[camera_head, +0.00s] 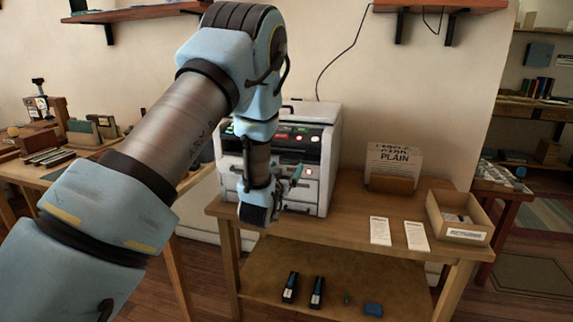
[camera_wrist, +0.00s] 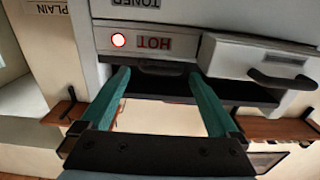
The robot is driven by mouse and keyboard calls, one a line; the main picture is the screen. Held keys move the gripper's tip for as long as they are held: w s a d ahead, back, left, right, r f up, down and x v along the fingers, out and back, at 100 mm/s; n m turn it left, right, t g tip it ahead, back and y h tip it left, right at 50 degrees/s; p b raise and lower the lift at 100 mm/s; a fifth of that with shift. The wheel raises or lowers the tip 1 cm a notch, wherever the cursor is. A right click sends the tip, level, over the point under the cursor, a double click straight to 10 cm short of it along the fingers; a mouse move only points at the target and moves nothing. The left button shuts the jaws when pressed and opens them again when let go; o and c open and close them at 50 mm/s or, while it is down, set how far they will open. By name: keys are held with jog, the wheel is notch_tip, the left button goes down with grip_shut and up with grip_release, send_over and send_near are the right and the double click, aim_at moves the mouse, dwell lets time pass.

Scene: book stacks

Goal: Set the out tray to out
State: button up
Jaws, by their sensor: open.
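The out tray is probably on the front of the white copier (camera_head: 327,150); I cannot tell its setting. A dark handle-like lip (camera_wrist: 160,69) sits between my fingertips. My gripper (camera_wrist: 163,75) is open, its two teal fingers reaching to the copier front; contact cannot be told. In the head view my gripper (camera_head: 295,177) is partly hidden by my wrist.
A white drawer with a black handle (camera_wrist: 283,79) is beside the fingers. Dark cartridges (camera_head: 316,292) lie on the lower shelf.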

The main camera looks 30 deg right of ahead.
jog(key=shift+x, duration=0.9)
jog(key=shift+c, duration=0.2)
grip_shut()
jog(key=shift+s, duration=0.1)
